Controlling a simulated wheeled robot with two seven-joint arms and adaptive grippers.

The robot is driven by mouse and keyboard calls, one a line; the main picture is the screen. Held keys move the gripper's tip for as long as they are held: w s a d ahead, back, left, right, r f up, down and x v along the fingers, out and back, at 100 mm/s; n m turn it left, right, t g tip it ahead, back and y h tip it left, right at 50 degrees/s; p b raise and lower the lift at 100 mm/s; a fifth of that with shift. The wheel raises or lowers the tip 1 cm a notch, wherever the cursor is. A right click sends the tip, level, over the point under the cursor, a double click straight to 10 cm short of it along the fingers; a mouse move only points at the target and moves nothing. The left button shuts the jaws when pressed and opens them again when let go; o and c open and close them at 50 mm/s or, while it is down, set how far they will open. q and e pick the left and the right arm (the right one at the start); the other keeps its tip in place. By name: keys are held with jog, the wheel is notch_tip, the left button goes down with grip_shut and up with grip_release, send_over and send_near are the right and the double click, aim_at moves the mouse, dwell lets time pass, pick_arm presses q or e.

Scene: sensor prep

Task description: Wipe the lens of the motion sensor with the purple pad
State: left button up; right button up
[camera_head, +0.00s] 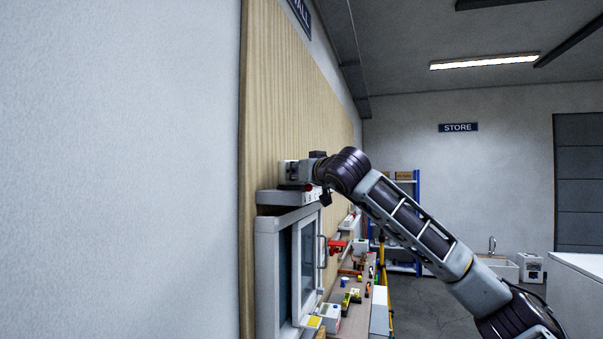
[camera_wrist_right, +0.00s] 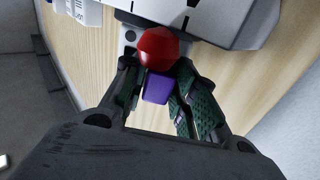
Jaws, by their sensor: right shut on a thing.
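My right gripper (camera_head: 306,174) is by the wooden wall panel, above a grey-framed cabinet. In the right wrist view the right gripper (camera_wrist_right: 160,92) is shut on the purple pad (camera_wrist_right: 157,89), which sits between its fingers. A rounded red dome (camera_wrist_right: 158,46) is just beyond the pad and overlaps it in the picture; I cannot tell whether they touch. A grey mount (camera_wrist_right: 128,33) shows beside the dome against the wood. I cannot tell for sure that the dome is the motion sensor's lens. My left gripper is out of view.
The cabinet (camera_head: 268,278) stands out from the wooden panel (camera_head: 290,100) below my right gripper. A bench (camera_head: 350,318) with several small objects runs along the wall beyond it. A white housing (camera_wrist_right: 235,22) is close to the fingers in the wrist view.

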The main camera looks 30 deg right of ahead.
jog(key=shift+d, duration=0.1)
jog(key=shift+s+d, duration=0.1)
jog(key=shift+d, duration=1.05)
jog(key=shift+s, duration=0.2)
jog(key=shift+s+a+b, duration=0.15)
jog(key=shift+s+b, duration=0.25)
jog(key=shift+s, duration=1)
jog(key=shift+s+a+b, duration=0.1)
jog(key=shift+s+b, duration=0.25)
jog(key=shift+s, duration=1.05)
jog(key=shift+s+a, duration=0.15)
jog(key=shift+s, duration=1.3)
